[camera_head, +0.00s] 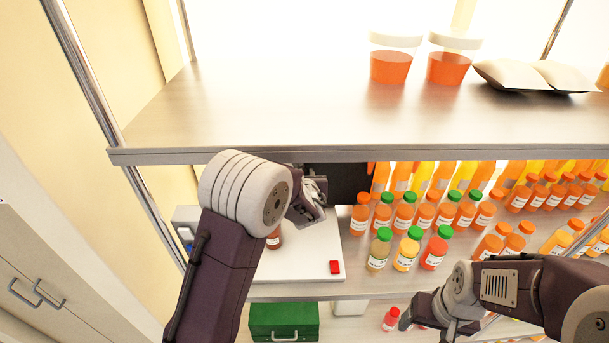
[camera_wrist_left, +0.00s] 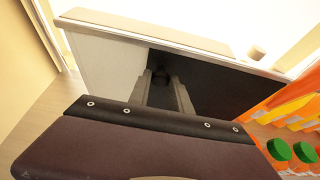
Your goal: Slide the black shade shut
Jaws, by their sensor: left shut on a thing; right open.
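The black shade (camera_head: 345,178) is a dark panel under the upper shelf, partly hidden behind my left gripper in the head view. In the left wrist view the shade (camera_wrist_left: 225,88) fills the right part of a box front, beside a pale panel (camera_wrist_left: 100,55). My left gripper (camera_head: 320,188) is at the shade. Its fingers (camera_wrist_left: 161,78) are shut at the shade's left edge, on what looks like a small dark handle; the exact contact is hard to see. My right gripper (camera_head: 418,315) is open at the lower right, apart from the shade.
A white base (camera_head: 305,260) with a red button (camera_head: 335,267) and a small bottle (camera_head: 274,238) lies below the shade. Several juice bottles (camera_head: 405,255) stand to the right. The upper shelf edge (camera_head: 160,156) is close above my left gripper. A green box (camera_head: 284,321) is lower down.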

